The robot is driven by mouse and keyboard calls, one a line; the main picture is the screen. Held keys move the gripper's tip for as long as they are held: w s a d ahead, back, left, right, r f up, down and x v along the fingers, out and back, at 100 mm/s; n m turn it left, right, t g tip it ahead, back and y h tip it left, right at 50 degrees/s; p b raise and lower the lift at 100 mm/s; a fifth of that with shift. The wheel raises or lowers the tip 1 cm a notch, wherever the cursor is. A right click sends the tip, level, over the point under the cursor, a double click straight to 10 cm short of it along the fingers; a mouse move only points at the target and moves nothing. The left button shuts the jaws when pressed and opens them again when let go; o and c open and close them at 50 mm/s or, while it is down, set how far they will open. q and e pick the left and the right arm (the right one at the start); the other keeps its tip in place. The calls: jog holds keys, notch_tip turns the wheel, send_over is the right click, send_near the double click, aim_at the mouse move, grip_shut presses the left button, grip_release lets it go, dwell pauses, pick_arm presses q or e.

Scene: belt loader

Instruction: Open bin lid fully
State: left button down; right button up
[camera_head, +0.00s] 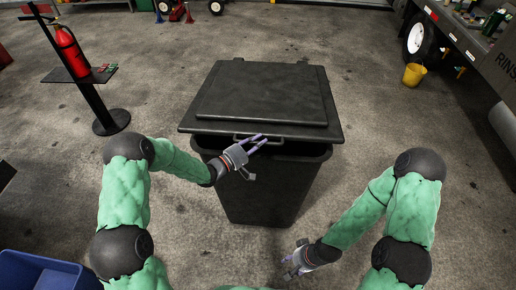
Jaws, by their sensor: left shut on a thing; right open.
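The black bin (262,195) stands upright in front of me in the head view. Its flat dark lid (262,95) lies over the top, with its front edge raised a little above the bin's rim, leaving a dark gap. A handle (240,137) shows at the lid's front edge. My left gripper (255,145) is at this edge, left of its middle, shut on the lid's handle; its fingers partly hide the contact. My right gripper (290,268) is open and empty, low in front of the bin and apart from it.
A blue crate (45,272) is at the lower left. The concrete floor around the bin is clear.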

pick_arm(q)
jog(key=w+r+p, duration=0.5)
jog(key=r+p, duration=0.1)
jog(key=r, duration=0.5)
jog(key=w+r+p, duration=0.5)
jog(key=r+p, duration=0.2)
jog(key=r, duration=0.4)
jog(key=w+r+p, duration=0.6)
jog(key=r+p, duration=0.1)
jog(key=r, duration=0.5)
jog(key=shift+n+g+y, duration=0.3)
jog(key=shift+n, duration=0.1)
pick_arm(e)
notch_tip(320, 180, up, 22)
jog(key=shift+f, duration=0.25)
jog(key=shift+c, duration=0.3)
